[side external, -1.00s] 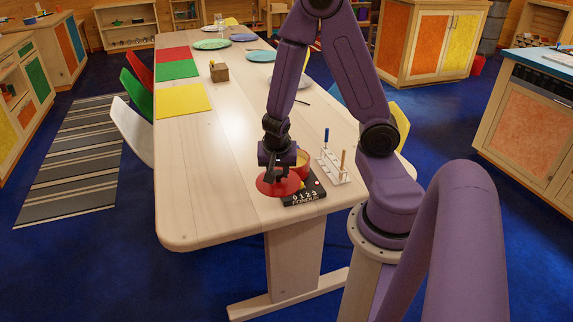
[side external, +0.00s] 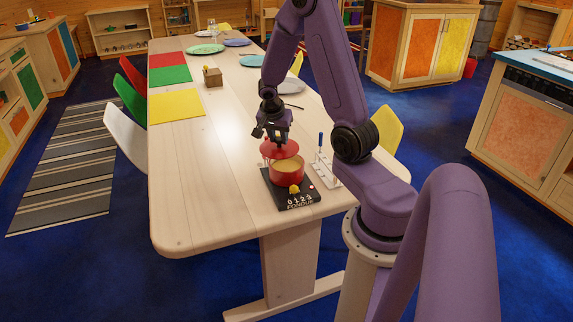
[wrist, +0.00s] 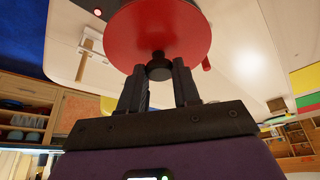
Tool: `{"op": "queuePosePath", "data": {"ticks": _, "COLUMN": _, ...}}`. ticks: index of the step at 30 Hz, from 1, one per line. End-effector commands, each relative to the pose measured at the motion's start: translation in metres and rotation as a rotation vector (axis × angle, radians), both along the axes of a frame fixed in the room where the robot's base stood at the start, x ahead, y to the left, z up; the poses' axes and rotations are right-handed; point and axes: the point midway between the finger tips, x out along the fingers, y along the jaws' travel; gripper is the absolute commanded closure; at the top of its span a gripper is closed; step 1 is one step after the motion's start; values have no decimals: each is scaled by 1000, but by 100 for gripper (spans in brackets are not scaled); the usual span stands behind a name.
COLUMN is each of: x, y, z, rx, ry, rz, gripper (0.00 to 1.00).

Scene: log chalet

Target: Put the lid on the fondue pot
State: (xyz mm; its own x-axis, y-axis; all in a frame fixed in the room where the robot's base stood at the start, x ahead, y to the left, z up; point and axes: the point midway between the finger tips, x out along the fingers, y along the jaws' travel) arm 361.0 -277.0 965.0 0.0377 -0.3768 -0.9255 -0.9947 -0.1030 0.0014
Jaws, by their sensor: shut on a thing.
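The round red lid (side external: 279,150) hangs from my gripper (side external: 279,139), which is shut on its black knob. In the wrist view the lid (wrist: 160,30) shows as a wide red disc, with its knob between the two dark fingers of my gripper (wrist: 160,82). The red fondue pot (side external: 287,178) holds yellow fondue and stands on a black base (side external: 298,202) near the table's front end. The lid overlaps the pot's far rim in the side view, and the fondue shows in front of it. The lid hides most of the pot in the wrist view.
A white fork rack (side external: 326,171) with a blue-handled fork stands just right of the pot. The table (side external: 200,190) is bare to the left. Coloured mats (side external: 176,106), a small wooden box (side external: 212,77) and plates lie farther back.

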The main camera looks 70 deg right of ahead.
Motion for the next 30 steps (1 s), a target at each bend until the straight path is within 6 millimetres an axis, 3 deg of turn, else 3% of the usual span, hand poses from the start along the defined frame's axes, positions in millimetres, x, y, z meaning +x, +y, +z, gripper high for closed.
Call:
{"op": "queuePosePath", "data": {"ticks": 4, "x": -4, "y": -21, "z": 4, "rx": -3, "ry": -3, "rz": -42, "gripper": 100}}
{"op": "queuePosePath", "data": {"ticks": 10, "x": -8, "y": -35, "z": 7, "rx": -4, "ry": -2, "rz": -65, "gripper": 100}}
{"op": "queuePosePath", "data": {"ticks": 21, "x": -9, "y": -37, "z": -28, "rx": -3, "ry": 2, "rz": -67, "gripper": 100}}
{"op": "queuePosePath", "data": {"ticks": 30, "x": -9, "y": -37, "z": -42, "rx": -4, "ry": 0, "rz": -68, "gripper": 100}}
